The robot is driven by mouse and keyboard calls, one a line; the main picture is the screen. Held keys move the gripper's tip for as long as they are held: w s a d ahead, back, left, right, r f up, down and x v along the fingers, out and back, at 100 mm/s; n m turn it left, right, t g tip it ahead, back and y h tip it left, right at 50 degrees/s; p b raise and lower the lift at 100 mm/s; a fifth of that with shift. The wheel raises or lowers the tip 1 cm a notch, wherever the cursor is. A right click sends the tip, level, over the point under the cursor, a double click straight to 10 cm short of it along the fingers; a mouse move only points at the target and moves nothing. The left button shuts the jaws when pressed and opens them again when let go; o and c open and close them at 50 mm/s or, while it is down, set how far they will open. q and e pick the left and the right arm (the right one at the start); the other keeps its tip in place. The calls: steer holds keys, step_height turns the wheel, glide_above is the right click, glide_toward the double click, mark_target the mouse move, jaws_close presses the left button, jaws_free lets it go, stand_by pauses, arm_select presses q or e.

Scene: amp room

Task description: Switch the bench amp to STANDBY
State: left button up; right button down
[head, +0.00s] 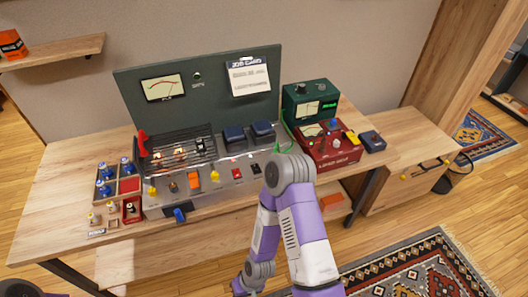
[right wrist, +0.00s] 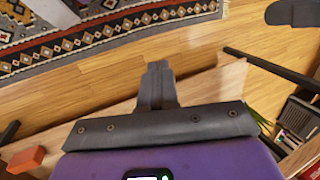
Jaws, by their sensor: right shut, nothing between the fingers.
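The bench amp stands on the wooden bench in the head view. It has a dark green back panel (head: 210,100) with a meter (head: 162,88), and a grey chassis with glowing tubes behind a grille (head: 180,154). Its front strip carries yellow levers (head: 215,176), an orange rocker (head: 194,181), a red switch (head: 236,173) and a blue lever (head: 179,214). Labels are too small to read, so I cannot tell which control is STANDBY. My right gripper (right wrist: 158,72) is shut and empty, low over the floor, away from the amp. My right arm hides part of the bench front. My left gripper is out of view.
A red box (head: 330,146) and a green metered box (head: 310,102) stand right of the amp. A compartment tray (head: 115,188) with blue-topped parts sits left. A job card (head: 249,76) hangs on the panel. An orange block (head: 331,199) lies below the benchtop. A patterned rug (head: 410,275) covers the floor.

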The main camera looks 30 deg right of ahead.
steer(key=w+d+r+t+h+p, duration=0.1)
steer(key=w+d+r+p, duration=0.3)
steer(key=w+d+r, duration=0.45)
steer(key=w+d+r+t+h+p, duration=0.1)
steer(key=w+d+r+p, duration=0.4)
steer(key=w, duration=0.6)
steer(key=w+d+r+h, duration=0.1)
steer(key=w+d+r, duration=0.1)
steer(key=r, duration=0.5)
steer(key=w+d+r+h+p, duration=0.1)
steer(key=w+d+r, duration=0.2)
steer(key=d+r, duration=0.2)
steer(key=w+d+r+p, duration=0.1)
steer(key=w+d+r, duration=0.2)
steer(key=r, duration=0.7)
steer(key=shift+w+d+h, duration=0.2)
steer(key=shift+d+h, duration=0.2)
steer(key=shift+d, duration=0.25)
glide_above(256, 169)
steer(key=f, duration=1.2)
steer(key=shift+s+f, duration=0.1)
steer(key=shift+s, duration=0.25)
steer(key=shift+s+f, duration=0.1)
steer(key=shift+f, duration=0.55)
